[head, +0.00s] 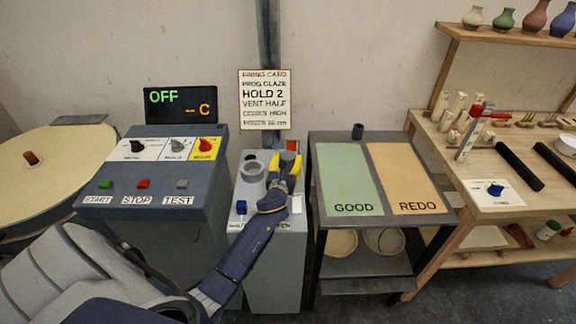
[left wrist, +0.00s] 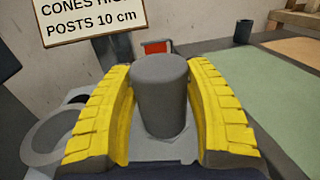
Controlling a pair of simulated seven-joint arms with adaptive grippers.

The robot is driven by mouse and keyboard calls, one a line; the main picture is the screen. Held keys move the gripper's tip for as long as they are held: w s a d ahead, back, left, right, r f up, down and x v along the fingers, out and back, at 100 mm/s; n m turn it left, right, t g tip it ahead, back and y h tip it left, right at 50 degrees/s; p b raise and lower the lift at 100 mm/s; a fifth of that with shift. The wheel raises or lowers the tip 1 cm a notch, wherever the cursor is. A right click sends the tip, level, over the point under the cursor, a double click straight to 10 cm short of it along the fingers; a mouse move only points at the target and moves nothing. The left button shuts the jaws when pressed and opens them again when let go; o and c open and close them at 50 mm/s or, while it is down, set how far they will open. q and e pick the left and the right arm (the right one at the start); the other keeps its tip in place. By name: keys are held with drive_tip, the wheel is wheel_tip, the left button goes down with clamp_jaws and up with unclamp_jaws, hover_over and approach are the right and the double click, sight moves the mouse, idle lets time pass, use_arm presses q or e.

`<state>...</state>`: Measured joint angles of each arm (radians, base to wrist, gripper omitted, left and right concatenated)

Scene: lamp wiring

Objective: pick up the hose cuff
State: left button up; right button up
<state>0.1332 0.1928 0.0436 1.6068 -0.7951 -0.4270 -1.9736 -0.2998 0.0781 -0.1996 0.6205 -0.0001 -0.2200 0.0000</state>
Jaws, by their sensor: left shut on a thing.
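The hose cuff appears to be the plain grey cylinder (left wrist: 160,95) upright between the yellow fingers in the left wrist view. My left gripper (head: 285,163) is shut on it, with a yellow finger on each side. In the head view the gripper is over the back right of the narrow grey cabinet (head: 275,262), and its fingers largely hide the cylinder. I cannot tell whether the cylinder's lower end touches the cabinet top. My right gripper is not in view.
A grey ring (head: 251,172) is left of the gripper, with a blue knob (head: 241,207) in front. A red piece (head: 292,146) and a pipe (head: 268,60) stand behind. The control console (head: 160,215) is left; the GOOD/REDO table (head: 322,190), bearing a dark cup (head: 357,131), is right.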

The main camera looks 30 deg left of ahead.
use_arm(q)
drive_tip(key=c, duration=0.6)
drive_tip(key=shift+o, duration=0.2)
drive_tip(key=shift+r, duration=0.15)
